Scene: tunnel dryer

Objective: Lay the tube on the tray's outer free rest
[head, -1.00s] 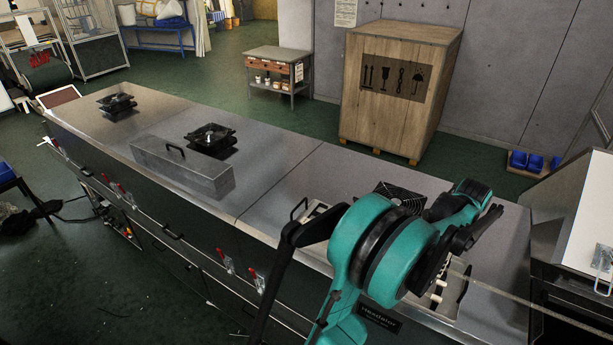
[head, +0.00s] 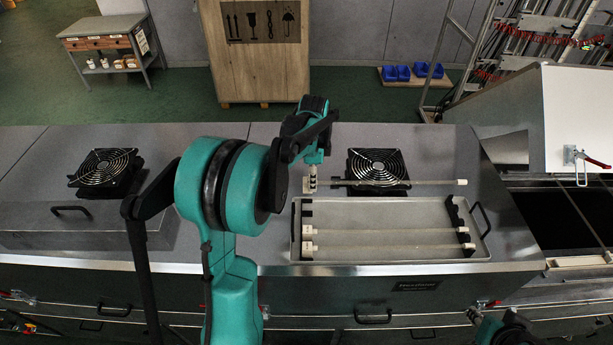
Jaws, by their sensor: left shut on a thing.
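My left gripper (head: 312,183) is shut on a thin pale tube (head: 420,183) near its left end. The tube lies level across the picture, just beyond the tray's far edge in the view, and passes in front of a black fan. The shallow metal tray (head: 385,269) stands on the steel top. Two other tubes (head: 385,231) lie side by side across its near half, their ends on black notched rests (head: 463,222). The far part of the rests bears no tube.
Black fans (head: 378,167) and (head: 105,170) sit on the steel top. A long metal cover (head: 50,228) with a handle lies at left. The tray has a wire handle (head: 481,218) at right. A wooden crate (head: 258,60) and blue bins (head: 412,72) stand behind.

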